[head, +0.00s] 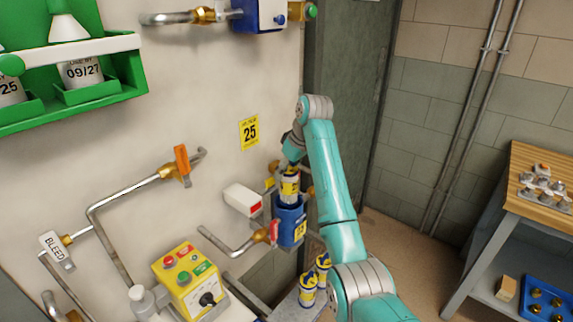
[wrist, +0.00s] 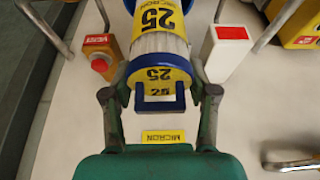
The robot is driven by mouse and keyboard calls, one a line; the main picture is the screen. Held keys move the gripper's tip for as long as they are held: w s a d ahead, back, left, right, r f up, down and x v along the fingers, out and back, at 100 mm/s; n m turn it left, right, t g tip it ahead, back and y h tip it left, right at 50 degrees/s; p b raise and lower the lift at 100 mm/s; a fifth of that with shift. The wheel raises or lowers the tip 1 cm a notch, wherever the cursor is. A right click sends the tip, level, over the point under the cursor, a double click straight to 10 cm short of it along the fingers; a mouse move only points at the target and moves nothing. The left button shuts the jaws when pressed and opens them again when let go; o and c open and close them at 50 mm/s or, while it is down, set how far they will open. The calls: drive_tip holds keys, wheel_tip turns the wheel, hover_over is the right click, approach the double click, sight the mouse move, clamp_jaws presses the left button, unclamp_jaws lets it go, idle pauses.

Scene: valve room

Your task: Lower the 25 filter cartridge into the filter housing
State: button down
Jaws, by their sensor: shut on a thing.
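The 25 filter cartridge (head: 290,186) has yellow bands and a white pleated body. It stands about upright over the blue filter housing (head: 290,226). In the wrist view the cartridge (wrist: 160,43) shows its "25" labels and a blue handle at its near end. My gripper (wrist: 160,96) is shut on this handle, one finger at each side. In the head view my gripper (head: 291,162) is above the cartridge, partly hidden by my arm. The cartridge's lower end is at the housing's mouth; I cannot tell whether it is inside.
A yellow "25" sign (head: 250,131) is on the wall above the housing. A white box with a red face (head: 243,200) and a red-handled valve (head: 273,232) are close on the left. Other yellow-banded cartridges (head: 308,290) stand below. A wooden-topped bench (head: 540,165) is at right.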

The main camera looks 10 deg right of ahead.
sight(287, 202)
drive_tip(key=shift+f, duration=4.9)
drive_tip(key=shift+s+f, duration=0.2)
drive_tip(key=shift+f, duration=0.4)
drive_tip(key=shift+s+f, duration=0.15)
drive_tip(key=shift+f, duration=0.4)
drive_tip(key=c, duration=0.6)
unclamp_jaws()
drive_tip(key=o, duration=0.4)
drive_tip(key=shift+w+f, duration=0.2)
drive_tip(key=shift+f, duration=0.05)
